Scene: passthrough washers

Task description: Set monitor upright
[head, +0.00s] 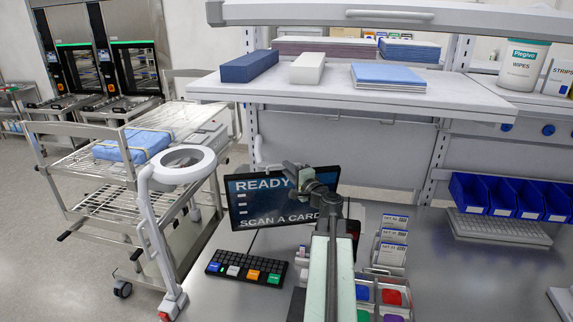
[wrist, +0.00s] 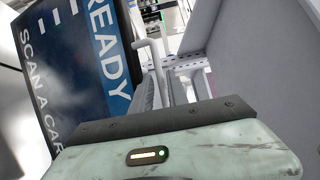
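The monitor (head: 260,204) stands on the grey counter with a dark blue screen reading "READY" and "SCAN A CARD". Its top edge slopes in the head view; how far it leans back is hard to tell. My gripper (head: 308,178) overlaps the right half of the screen in the head view. In the wrist view the monitor (wrist: 72,65) fills the left side, its text turned sideways, close beside my gripper. The wrist view shows the gripper's pale green housing and dark bar, with no clear fingertips. I cannot tell whether it touches the monitor.
A keyboard (head: 246,267) lies in front of the monitor. A ring magnifier lamp (head: 150,215) stands left of it. Card holders (head: 391,241) and a tray of coloured items (head: 385,297) are at right. A shelf (head: 340,89) overhangs behind. Bare counter (head: 480,275) lies farther right.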

